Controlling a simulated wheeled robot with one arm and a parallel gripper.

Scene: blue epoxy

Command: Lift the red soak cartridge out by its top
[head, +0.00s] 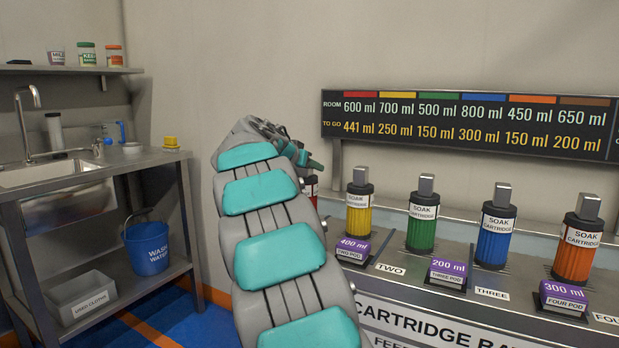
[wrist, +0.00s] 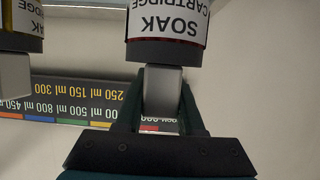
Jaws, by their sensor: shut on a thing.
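The red soak cartridge (head: 311,189) shows only as a narrow strip of dark cap, white label and red body behind my arm in the head view. In the wrist view its dark cap and white label (wrist: 168,24) hang upside down at the top centre. My gripper (wrist: 162,85) is shut on the grey metal block on the cartridge's top, one finger on each side. In the head view my gripper (head: 302,158) is partly hidden by my own arm. The cartridge's lower end and its seat are hidden, so I cannot tell whether it is clear of them.
Yellow (head: 358,215), green (head: 422,228), blue (head: 494,240) and orange (head: 577,250) cartridges stand in a row to the right on the cartridge bank (head: 445,316). A volume sign (head: 470,125) is on the wall behind. A steel sink bench (head: 150,158) stands at left.

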